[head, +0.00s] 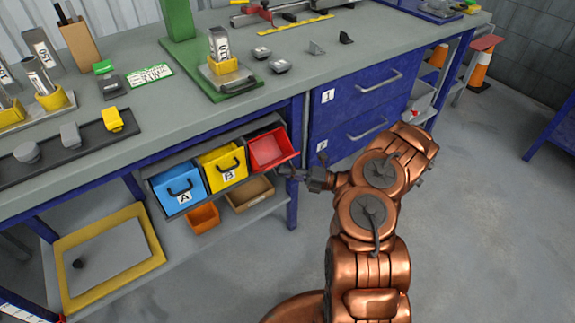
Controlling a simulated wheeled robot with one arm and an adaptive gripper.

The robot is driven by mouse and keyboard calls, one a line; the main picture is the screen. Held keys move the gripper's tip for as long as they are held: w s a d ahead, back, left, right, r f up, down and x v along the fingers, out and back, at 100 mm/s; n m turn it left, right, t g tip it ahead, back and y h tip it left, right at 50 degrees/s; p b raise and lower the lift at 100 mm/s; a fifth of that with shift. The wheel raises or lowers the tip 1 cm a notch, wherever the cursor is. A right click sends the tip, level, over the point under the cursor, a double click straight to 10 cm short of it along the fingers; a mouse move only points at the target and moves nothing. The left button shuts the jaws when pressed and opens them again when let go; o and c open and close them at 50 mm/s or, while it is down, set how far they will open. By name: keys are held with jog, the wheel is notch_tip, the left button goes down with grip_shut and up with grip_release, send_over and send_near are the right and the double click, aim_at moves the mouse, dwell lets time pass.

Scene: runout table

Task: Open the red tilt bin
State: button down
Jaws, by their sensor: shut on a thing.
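The red tilt bin (272,150) is the rightmost of three bins in a grey rack under the workbench. It is tipped outward, with its front leaning out and its inside showing. My gripper (288,172) is at the lower right of its front, shut on the bin. The bin's handle is hidden, so the exact grip is hard to see.
An orange tray (202,219) and a brown tray (250,193) sit on the shelf below. A blue table leg (293,205) stands close to my gripper. Blue drawers (365,95) with bar handles are to the right. The floor at right is open.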

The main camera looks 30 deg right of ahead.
jog(key=shift+s+f, duration=0.2)
jog(key=shift+f, duration=0.05)
dwell(0.3)
jog(key=c, duration=1.2)
grip_release()
jog(key=shift+c, duration=0.2)
jog(key=v, duration=1.2)
jog(key=shift+d, duration=0.1)
